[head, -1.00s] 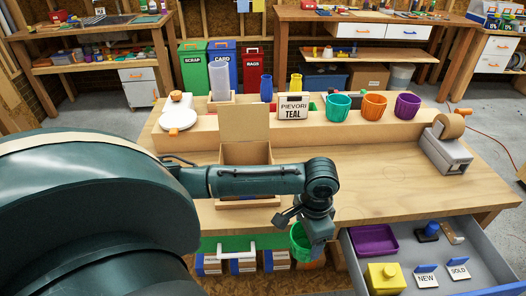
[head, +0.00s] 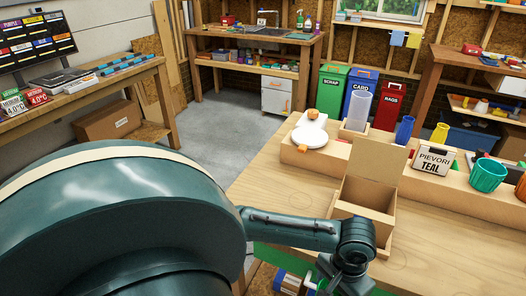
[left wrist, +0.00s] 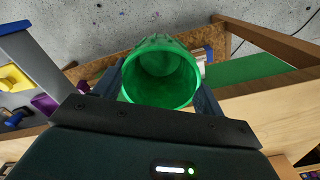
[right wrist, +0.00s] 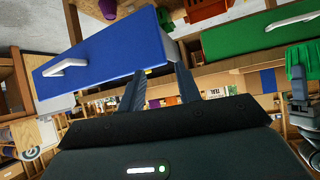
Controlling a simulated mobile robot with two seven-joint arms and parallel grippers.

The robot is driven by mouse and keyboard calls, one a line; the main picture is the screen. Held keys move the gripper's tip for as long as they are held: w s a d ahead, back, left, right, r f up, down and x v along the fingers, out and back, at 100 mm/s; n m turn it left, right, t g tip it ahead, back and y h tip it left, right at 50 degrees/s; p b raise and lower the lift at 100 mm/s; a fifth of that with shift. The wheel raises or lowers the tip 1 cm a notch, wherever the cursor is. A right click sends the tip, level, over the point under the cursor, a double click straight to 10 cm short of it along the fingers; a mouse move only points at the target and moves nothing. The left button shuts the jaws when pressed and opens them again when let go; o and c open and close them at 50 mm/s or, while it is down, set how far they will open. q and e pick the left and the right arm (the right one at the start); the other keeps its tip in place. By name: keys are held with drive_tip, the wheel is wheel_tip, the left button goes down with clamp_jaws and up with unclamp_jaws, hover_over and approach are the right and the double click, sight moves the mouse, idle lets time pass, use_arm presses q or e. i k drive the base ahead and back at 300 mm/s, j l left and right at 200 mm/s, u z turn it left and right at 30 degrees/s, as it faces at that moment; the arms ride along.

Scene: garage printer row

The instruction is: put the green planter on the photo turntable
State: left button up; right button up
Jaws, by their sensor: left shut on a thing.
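The green planter (left wrist: 160,92) is a ribbed, hollow cup; in the left wrist view its open mouth faces the camera. My left gripper (head: 345,286) is shut on it, one finger on each side. The planter also shows at the right edge of the right wrist view (right wrist: 301,58). In the head view the gripper is at the bottom edge and the planter is mostly out of sight. A white round disc (head: 309,137), seemingly the photo turntable, sits empty on the bench's raised ledge. My right gripper (right wrist: 160,88) is open and empty, near a blue drawer front (right wrist: 105,60).
An open cardboard box (head: 366,196) stands between my left arm and the ledge. A clear cylinder (head: 358,110), a blue vase (head: 404,130), the TEAL sign (head: 434,159) and a teal planter (head: 487,175) stand right of the disc. The bench's left front top (head: 275,185) is clear.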

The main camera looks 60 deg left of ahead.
sight(310, 136)
drive_tip(key=u, duration=3.05)
drive_tip(key=i+j+u, duration=0.2)
drive_tip(key=u, duration=0.25)
drive_tip(key=i+u, duration=0.45)
drive_tip(key=i+z, duration=0.45)
drive_tip(key=i+j+z, duration=0.2)
drive_tip(key=i+z, duration=0.25)
drive_tip(key=i+l+z, duration=0.15)
drive_tip(key=i+z, duration=0.25)
drive_tip(key=i, duration=0.2)
drive_tip(key=i+z, duration=0.4)
drive_tip(key=i, duration=0.2)
drive_tip(key=i+z, duration=0.15)
drive_tip(key=z, duration=0.2)
drive_tip(key=i+j+z, duration=0.1)
drive_tip(key=z, duration=0.3)
drive_tip(key=i+j+z, duration=0.15)
drive_tip(key=z, duration=3.1)
